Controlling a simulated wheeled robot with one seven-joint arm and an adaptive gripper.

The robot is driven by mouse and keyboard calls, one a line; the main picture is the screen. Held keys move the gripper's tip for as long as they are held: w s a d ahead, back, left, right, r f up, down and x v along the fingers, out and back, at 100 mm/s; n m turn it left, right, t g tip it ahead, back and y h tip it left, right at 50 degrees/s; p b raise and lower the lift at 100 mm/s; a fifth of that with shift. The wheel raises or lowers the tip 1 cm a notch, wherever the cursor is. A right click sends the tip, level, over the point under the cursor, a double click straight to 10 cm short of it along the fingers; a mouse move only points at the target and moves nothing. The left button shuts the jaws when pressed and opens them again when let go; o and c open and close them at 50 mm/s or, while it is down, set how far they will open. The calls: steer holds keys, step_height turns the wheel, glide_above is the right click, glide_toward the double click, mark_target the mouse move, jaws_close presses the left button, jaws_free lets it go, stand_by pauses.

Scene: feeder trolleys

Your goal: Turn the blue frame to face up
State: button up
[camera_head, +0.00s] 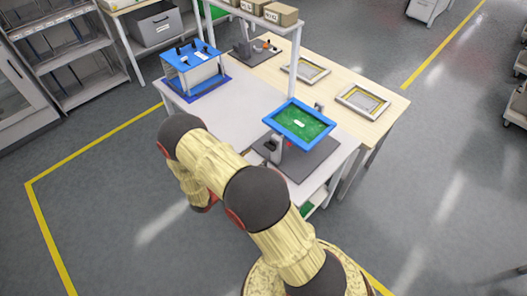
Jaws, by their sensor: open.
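The blue frame (325,133) sits on a stand on the white tabletop, at the picture's middle right. It surrounds a green panel (302,122) with a small white mark, and this green side shows to the camera. The frame looks tilted, but its exact angle is hard to tell. It is carried between a grey post (276,150) at the front left and another (319,107) at the back right, over a dark base plate (301,160). My arm comes up from the bottom and bends left of the stand. My gripper is not visible.
A blue fixture (190,58) stands at the table's back left. Two shallow trays (305,70) and (362,101) lie on the wooden table at right. A white upright post (295,60) rises behind the blue frame. The white tabletop (235,105) between the fixtures is clear.

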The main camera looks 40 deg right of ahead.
mark_target(268, 148)
steer(key=d, duration=0.7)
steer(key=shift+w+d, duration=0.2)
steer(key=shift+w, duration=0.05)
steer(key=shift+c, duration=0.2)
jaws_close()
stand_by(0.6)
